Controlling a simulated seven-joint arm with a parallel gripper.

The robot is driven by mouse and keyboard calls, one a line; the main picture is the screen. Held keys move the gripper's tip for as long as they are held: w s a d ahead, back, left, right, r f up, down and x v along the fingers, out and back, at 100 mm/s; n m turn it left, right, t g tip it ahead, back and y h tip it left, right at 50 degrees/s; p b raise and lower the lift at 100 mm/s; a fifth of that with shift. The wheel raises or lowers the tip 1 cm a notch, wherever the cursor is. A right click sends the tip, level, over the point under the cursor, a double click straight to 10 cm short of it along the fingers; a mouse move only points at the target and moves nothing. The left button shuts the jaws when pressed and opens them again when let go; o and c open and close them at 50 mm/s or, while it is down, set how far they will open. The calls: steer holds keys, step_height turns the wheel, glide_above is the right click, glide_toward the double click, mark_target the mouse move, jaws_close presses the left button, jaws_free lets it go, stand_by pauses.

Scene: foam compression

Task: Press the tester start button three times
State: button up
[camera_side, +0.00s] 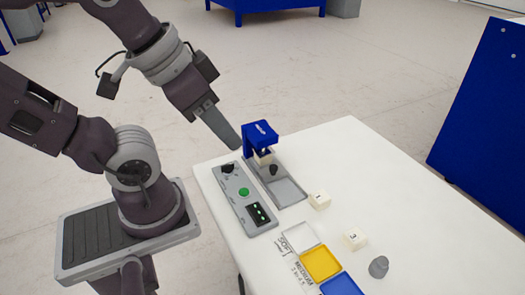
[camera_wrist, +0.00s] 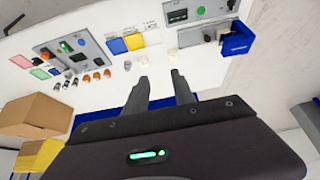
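The tester's grey control panel (camera_side: 245,206) lies on the white table, with a green button (camera_side: 244,192) in its middle, a black knob at one end and a dark display at the other. The blue press (camera_side: 259,133) stands beside the panel, with a cream block (camera_side: 263,158) under its head. In the wrist view the panel (camera_wrist: 192,22) and the blue press (camera_wrist: 237,40) show at the upper right. My gripper (camera_side: 228,138) is in the air near the press and the panel's knob end, apart from the button. In the wrist view its two fingers (camera_wrist: 160,76) are spread with nothing between them.
Cream blocks (camera_side: 320,201) (camera_side: 355,238), a grey weight (camera_side: 378,266) and a yellow tray (camera_side: 321,263) between white and blue ones lie on the table. The wrist view shows another panel (camera_wrist: 82,47), small orange parts and a cardboard box (camera_wrist: 38,115).

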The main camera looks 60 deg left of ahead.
jaws_close()
stand_by(1.7)
